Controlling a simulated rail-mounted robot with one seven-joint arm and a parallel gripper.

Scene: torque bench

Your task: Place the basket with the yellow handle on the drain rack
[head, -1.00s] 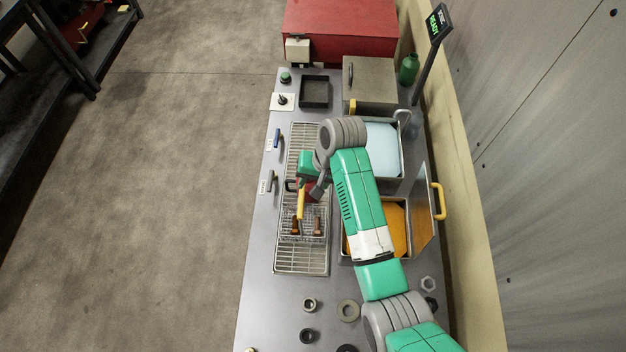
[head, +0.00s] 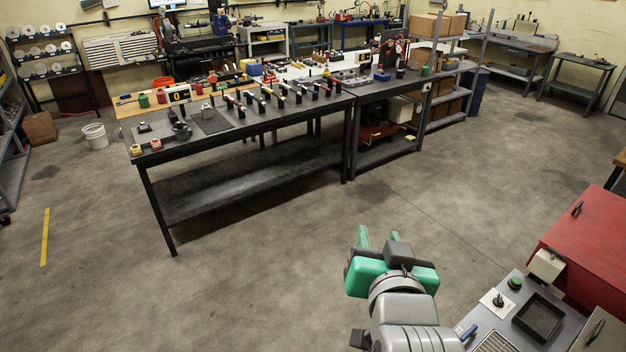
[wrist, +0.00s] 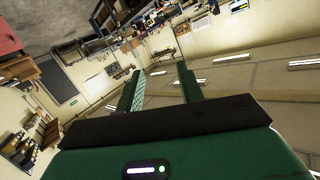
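My gripper (head: 379,238) is raised over the bare floor, to the left of the bench, in the head view. Its two green fingers stand apart with nothing between them, which also shows in the wrist view (wrist: 160,70). Only a far corner of the drain rack (head: 495,342) shows, at the bottom edge of the head view. The basket with the yellow handle is in neither current view; the part of the rack where it stood is out of frame.
A black tray (head: 540,318), a green button (head: 515,283), a switch on a white plate (head: 497,302) and a red box (head: 592,245) are at the lower right. A long black worktable (head: 250,125) with several tools stands across the room. Open floor lies between.

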